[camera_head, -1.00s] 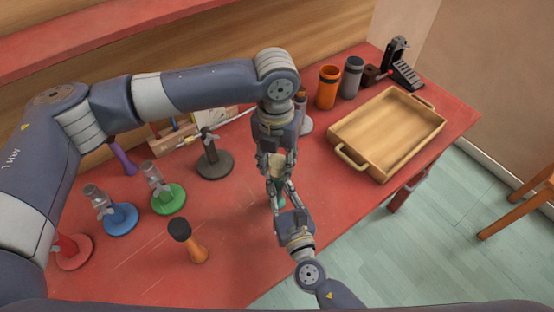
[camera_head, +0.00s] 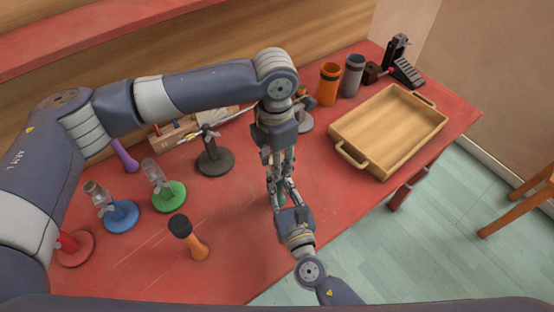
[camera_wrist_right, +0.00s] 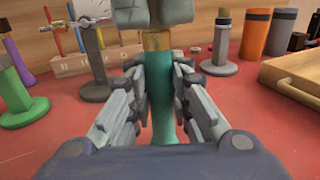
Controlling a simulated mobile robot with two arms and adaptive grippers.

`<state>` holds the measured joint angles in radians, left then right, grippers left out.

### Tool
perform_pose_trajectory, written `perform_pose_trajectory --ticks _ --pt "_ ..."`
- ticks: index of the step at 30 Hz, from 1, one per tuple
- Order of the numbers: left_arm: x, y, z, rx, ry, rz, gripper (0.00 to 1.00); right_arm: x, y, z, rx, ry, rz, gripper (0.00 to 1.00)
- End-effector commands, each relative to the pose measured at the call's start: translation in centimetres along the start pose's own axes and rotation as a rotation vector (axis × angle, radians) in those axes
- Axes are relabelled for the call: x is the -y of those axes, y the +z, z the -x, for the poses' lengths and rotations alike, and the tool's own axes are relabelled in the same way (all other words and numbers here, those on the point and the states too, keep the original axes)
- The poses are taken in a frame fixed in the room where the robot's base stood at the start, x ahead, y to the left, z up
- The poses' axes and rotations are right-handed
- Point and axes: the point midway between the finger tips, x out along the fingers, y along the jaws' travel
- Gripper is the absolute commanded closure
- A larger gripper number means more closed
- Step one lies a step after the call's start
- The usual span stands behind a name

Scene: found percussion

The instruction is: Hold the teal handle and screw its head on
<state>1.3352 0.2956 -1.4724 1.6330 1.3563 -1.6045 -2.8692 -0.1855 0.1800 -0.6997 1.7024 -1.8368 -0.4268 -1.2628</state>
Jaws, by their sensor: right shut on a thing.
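The teal handle (camera_wrist_right: 164,105) stands roughly upright in the middle of the right wrist view. My right gripper (camera_wrist_right: 162,82) is shut on it, with a finger on each side. A tan, brass-like piece (camera_wrist_right: 156,41) sits at the handle's top; I cannot tell whether it is the head or a collar. My left gripper (camera_head: 278,178) comes down from above, right over the handle, and shows as grey finger parts at the top of the wrist view. Whether its fingers are closed on a head is hidden. In the head view the grippers largely hide the handle.
A wooden tray (camera_head: 343,128) lies at the right. An orange-and-dark shaker (camera_head: 187,240) lies at the front left. Green (camera_head: 170,203), blue (camera_head: 123,221) and dark (camera_head: 214,165) stands are at the left. Orange (camera_head: 328,88) and grey (camera_head: 352,77) cylinders stand at the back.

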Motion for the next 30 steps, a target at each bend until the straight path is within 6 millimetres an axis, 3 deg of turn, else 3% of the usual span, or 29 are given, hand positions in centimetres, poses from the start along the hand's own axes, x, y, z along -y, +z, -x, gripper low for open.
perform_pose_trajectory --ticks 5,14,15,18,30 --pt "-0.09 0.00 0.03 -0.001 0.000 -0.122 0.85 0.04 -0.01 0.00 0.000 -0.001 0.000 1.00" --pt "-0.11 0.00 0.03 -0.001 0.000 -0.135 0.85 0.05 -0.02 0.00 0.000 -0.001 0.000 1.00" --pt "-0.11 0.00 0.03 -0.001 0.000 -0.135 0.65 0.06 -0.02 0.00 0.000 -0.001 0.000 1.00" --pt "-0.11 0.00 0.03 -0.001 0.000 -0.134 0.47 0.06 -0.02 0.00 0.000 -0.001 0.000 1.00" --pt "-0.10 0.04 0.46 0.000 0.000 -0.134 0.47 0.04 -0.01 0.01 0.000 -0.001 0.000 1.00"
